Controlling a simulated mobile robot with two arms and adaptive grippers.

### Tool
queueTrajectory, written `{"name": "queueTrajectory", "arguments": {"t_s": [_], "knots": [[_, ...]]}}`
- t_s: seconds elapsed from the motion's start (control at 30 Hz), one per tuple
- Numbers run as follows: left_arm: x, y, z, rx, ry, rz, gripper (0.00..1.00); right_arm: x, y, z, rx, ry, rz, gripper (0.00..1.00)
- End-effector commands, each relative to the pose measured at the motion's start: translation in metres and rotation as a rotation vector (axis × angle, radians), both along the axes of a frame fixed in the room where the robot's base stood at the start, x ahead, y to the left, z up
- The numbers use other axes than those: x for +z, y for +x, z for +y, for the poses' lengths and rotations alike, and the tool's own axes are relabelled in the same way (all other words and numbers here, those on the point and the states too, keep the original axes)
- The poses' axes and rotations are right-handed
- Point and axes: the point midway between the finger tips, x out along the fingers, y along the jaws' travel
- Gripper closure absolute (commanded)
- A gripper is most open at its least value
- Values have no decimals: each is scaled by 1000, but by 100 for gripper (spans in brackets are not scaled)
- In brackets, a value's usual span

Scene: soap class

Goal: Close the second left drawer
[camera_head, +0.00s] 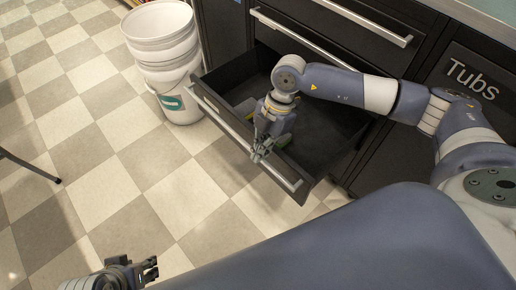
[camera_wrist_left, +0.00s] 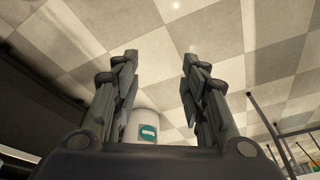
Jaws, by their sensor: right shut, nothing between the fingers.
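A dark drawer (camera_head: 232,72) with a long silver handle (camera_head: 285,181) is pulled out of the cabinet in the head view. My right gripper (camera_head: 262,152) is shut and empty, reaching down over the drawer's front edge by the handle. I cannot tell whether it touches the front. The gripper hides part of the front panel and handle. My left gripper (camera_head: 150,268) is low at the left of the head view, over the floor and away from the drawer. In the left wrist view its fingers (camera_wrist_left: 158,85) are spread apart with nothing between them.
Closed drawers with silver handles (camera_head: 300,38) are above the open one. A cabinet front labelled "Tubs" (camera_head: 470,78) is at the right. Stacked white buckets (camera_head: 160,30) stand left of the drawer. The checkered floor (camera_head: 110,170) in front is mostly clear.

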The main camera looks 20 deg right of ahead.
Motion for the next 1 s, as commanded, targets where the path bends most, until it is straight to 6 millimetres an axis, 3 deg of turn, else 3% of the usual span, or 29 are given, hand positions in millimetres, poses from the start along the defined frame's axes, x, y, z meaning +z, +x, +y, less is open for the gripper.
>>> {"name": "queueTrajectory", "arguments": {"t_s": [0.2, 0.67, 0.83, 1.0], "knots": [[4, 20, -6, -7, -17, -84, 60, 0, 4, -14, 4, 2, 3, 100], [6, 20, -6, -7, -17, -84, 60, 1, 7, -22, 1, 1, 3, 100], [5, 1, 0, 0, -1, -3, 60, 2, 22, -61, -6, -5, 4, 100], [9, -2, 0, 0, 1, 9, 60, 1, 39, -108, -4, -3, 3, 100]]}}
